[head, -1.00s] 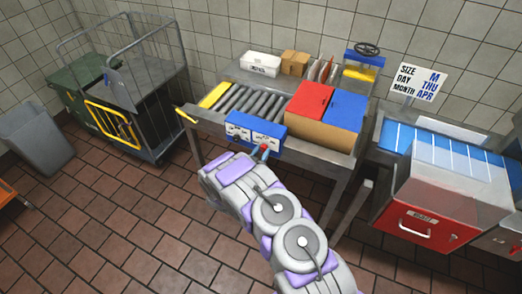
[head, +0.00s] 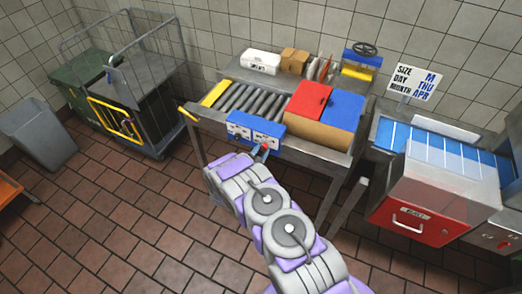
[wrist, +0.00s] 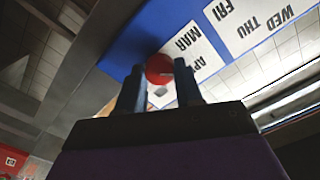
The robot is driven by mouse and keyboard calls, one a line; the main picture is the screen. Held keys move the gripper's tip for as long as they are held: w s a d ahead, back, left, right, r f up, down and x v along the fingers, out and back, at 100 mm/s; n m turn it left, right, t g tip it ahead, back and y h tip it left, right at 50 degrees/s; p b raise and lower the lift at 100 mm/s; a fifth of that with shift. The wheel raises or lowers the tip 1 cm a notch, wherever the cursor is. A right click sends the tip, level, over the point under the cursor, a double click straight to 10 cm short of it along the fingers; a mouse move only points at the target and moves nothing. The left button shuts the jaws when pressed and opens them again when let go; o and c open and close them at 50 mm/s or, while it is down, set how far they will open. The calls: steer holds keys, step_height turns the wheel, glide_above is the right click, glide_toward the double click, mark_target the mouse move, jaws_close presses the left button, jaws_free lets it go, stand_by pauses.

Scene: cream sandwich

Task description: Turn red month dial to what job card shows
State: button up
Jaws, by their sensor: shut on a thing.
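The red month dial (wrist: 159,69) sits on the blue panel (wrist: 135,38), between the two dark fingers of my gripper (wrist: 160,88), which is shut on it. In the wrist view a white label (wrist: 190,50) beside the dial reads MAR and a partly hidden AP. I cannot tell which month the dial points to. In the head view the dial shows as a small red spot (head: 266,146) at the right of the blue control box (head: 256,130), with my gripper (head: 262,151) at it. The job card (head: 414,82) reads SIZE M, DAY THU, MONTH APR.
A second white label (wrist: 262,22) reads WED, THU and FRI. Behind the blue box are a roller conveyor (head: 247,102) and a box with red and blue lids (head: 325,110). A red-fronted drawer unit (head: 410,219) stands right.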

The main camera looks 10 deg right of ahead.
stand_by(0.3)
steer(key=o, duration=1)
steer(key=shift+o, duration=0.2)
steer(key=shift+a, duration=0.1)
steer(key=p+v, duration=0.1)
steer(key=v, duration=1.6)
steer(key=shift+p, duration=0.3)
steer(key=shift+a, duration=0.1)
